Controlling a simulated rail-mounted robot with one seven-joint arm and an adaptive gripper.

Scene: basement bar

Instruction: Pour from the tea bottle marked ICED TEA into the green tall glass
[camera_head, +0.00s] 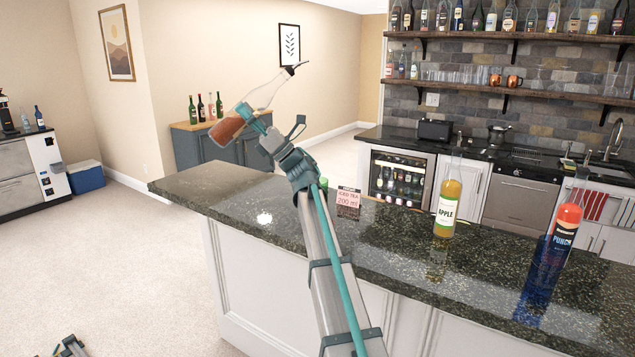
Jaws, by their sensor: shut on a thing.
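My gripper (262,128) is shut on a clear bottle with brown-orange liquid (229,130), in the air above the left end of the counter. The bottle is tilted, its dark pour spout up to the right and its base low to the left; the liquid lies in the base end. No label on it can be read from here. A small green piece (324,183), perhaps the green tall glass, shows just behind my arm; most of it is hidden. Right of it, a small card (348,198) reads ICED TEA 200 ml.
The dark stone counter (235,200) is clear at its left end. A bottle marked APPLE (447,207) and a red bottle marked PUNCH (563,238) stand on its right part. Bottle shelves (460,35) and a back counter are behind.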

